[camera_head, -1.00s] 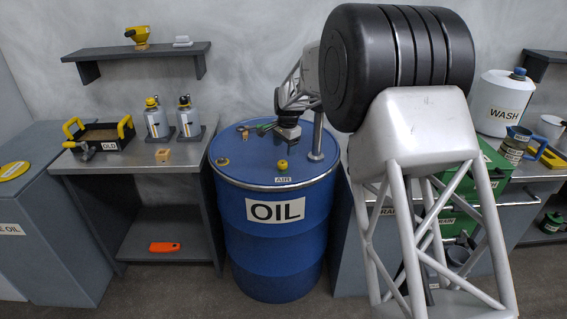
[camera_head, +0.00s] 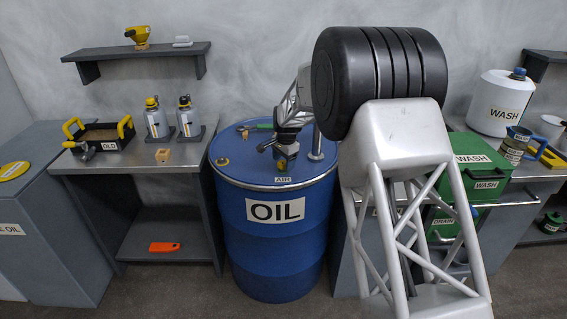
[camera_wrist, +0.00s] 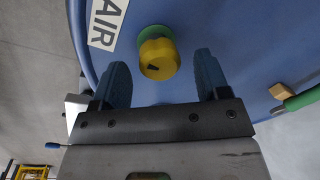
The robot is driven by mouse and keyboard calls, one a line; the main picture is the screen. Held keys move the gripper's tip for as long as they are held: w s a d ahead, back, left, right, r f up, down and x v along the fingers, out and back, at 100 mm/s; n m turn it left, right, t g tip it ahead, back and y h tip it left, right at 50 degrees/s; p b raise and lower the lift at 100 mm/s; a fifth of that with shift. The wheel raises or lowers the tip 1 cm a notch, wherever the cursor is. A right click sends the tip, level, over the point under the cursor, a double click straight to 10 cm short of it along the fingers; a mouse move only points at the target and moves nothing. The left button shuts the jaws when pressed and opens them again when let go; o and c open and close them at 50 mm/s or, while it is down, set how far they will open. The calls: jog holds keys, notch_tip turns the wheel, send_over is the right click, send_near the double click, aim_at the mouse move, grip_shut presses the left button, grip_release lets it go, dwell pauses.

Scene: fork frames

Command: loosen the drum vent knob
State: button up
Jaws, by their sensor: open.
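The blue oil drum (camera_head: 274,250) stands upright in the middle of the head view, with an AIR label (camera_head: 283,179) near its front rim. The yellow vent knob (camera_head: 282,165) sits behind that label, partly hidden by my gripper (camera_head: 286,150). In the wrist view the knob (camera_wrist: 158,58) has a green collar and a dark mark, beside the AIR label (camera_wrist: 107,20). My gripper (camera_wrist: 160,62) is open, with one dark blue finger on each side of the knob. Gaps show between the knob and both fingers; the height of the fingertips over it is unclear.
A post (camera_head: 316,142) stands on the drum top at the right. A green-handled item (camera_head: 258,126) lies behind my gripper. A small brass cap (camera_head: 222,162) is near the left rim. A bench (camera_head: 135,172) with bottles stands left; green WASH box (camera_head: 480,165) right.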

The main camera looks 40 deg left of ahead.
jog(key=shift+a+f, duration=0.1)
jog(key=shift+f, duration=0.4)
jog(key=shift+c, duration=0.3)
jog(key=c, duration=0.9)
jog(key=shift+n, duration=0.3)
